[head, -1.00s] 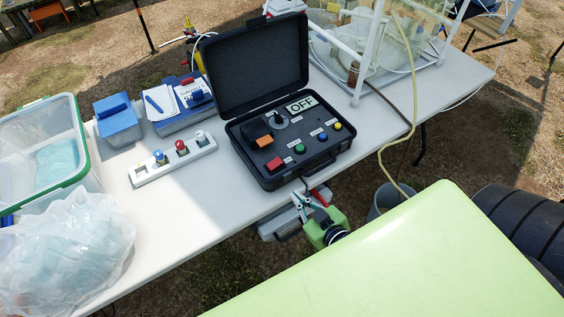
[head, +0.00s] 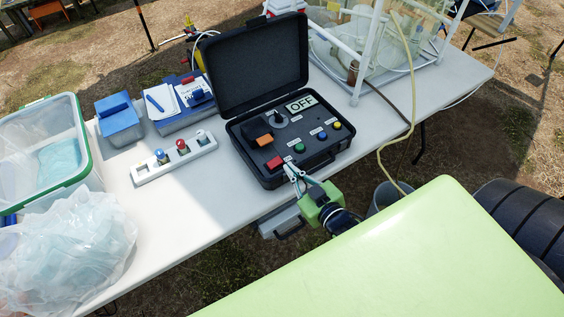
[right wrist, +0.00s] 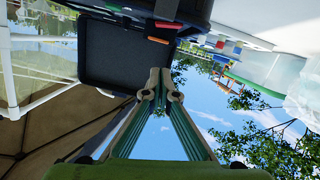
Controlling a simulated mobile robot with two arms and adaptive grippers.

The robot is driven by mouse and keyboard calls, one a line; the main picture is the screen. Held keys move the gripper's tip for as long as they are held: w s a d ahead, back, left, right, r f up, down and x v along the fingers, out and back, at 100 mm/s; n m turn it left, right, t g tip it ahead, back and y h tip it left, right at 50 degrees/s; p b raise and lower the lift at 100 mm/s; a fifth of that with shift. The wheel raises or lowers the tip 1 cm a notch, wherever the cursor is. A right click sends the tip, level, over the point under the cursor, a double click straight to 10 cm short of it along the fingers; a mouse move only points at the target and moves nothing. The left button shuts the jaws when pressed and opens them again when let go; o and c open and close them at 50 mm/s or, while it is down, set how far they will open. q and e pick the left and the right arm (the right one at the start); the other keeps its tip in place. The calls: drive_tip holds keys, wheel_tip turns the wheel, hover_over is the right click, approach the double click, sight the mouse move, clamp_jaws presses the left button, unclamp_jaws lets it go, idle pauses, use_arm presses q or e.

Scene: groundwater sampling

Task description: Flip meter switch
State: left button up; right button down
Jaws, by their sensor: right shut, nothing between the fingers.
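The meter is an open black case (head: 258,62) on the white table in the head view. Its panel has an OFF display (head: 301,104), a dark round knob (head: 280,117), an orange block (head: 265,140) and red (head: 275,162), green (head: 299,148), blue (head: 323,135) and yellow (head: 337,126) controls. My right gripper (head: 291,167) is shut and empty at the case's front edge, near the red control; I cannot tell if it touches. In the right wrist view its fingertips (right wrist: 158,76) meet below the case (right wrist: 112,45). My left gripper is not in view.
A white strip (head: 175,164) with small coloured knobs lies left of the case. Blue boxes (head: 119,122), a clear bin (head: 83,140) and a plastic bag (head: 65,250) stand farther left. A white-framed tank (head: 368,60) stands at the right. Bare table (head: 215,205) lies in front of the strip.

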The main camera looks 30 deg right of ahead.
drive_tip(key=p, duration=0.1)
hover_over(275, 163)
drive_tip(key=s, duration=0.3)
drive_tip(key=shift+s+d+f, duration=0.1)
drive_tip(key=shift+s+f, duration=0.1)
drive_tip(key=shift+f, duration=0.45)
drive_tip(key=f, duration=0.3)
drive_tip(key=shift+w+d+p, duration=0.25)
drive_tip(key=shift+w+p, duration=0.05)
drive_tip(key=shift+w, duration=0.05)
drive_tip(key=shift+d+f, duration=0.15)
drive_tip(key=shift+f, duration=0.55)
